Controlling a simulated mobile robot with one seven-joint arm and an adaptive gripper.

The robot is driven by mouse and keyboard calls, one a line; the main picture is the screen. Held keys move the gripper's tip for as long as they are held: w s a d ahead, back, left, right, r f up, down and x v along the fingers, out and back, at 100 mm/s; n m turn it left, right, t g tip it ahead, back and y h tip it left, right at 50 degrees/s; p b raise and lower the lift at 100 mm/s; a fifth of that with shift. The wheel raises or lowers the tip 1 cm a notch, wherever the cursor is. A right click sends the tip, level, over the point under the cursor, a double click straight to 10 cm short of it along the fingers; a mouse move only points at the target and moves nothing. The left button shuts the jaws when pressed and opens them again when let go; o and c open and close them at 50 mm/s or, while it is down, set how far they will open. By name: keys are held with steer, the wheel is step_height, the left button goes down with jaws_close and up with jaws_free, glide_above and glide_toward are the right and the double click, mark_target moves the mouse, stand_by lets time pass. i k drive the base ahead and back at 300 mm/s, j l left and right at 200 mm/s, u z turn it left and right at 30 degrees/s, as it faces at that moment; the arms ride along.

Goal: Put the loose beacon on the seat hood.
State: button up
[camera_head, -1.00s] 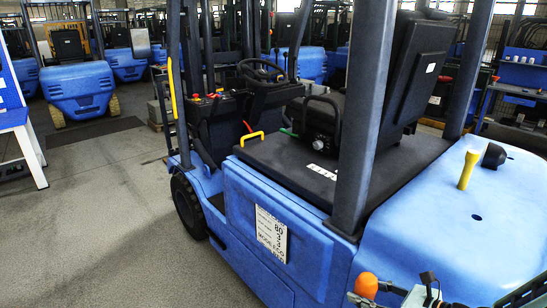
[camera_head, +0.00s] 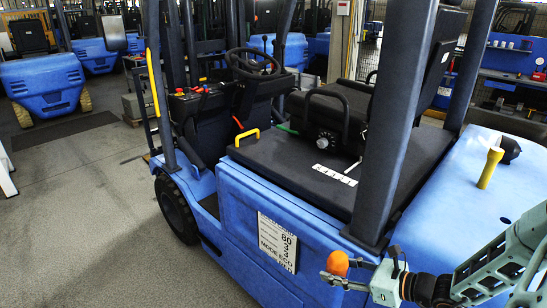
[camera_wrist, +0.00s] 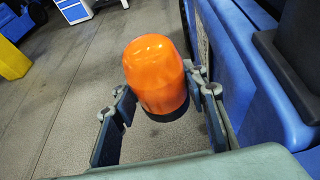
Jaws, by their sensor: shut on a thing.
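The orange domed beacon (camera_head: 338,262) with a dark base is held upright in my gripper (camera_head: 347,272), beside the forklift's blue side panel. In the wrist view the beacon (camera_wrist: 155,75) stands between the two fingers of my gripper (camera_wrist: 162,97), which are shut on it. The seat hood (camera_head: 285,168) is the flat black cover in the middle of the forklift, with a yellow handle on its far left edge and a white label on top. My gripper is in front of the hood, to its lower right in the picture, apart from it.
The blue rear body (camera_head: 470,205) carries a yellow post (camera_head: 490,168) and a black knob. A steering wheel (camera_head: 252,63) lies beyond the hood. Grey floor (camera_head: 80,220) is clear at left.

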mark_target(274, 155)
steer(key=i+j+u, duration=0.15)
steer(key=i+j, duration=0.8)
steer(key=j, duration=0.1)
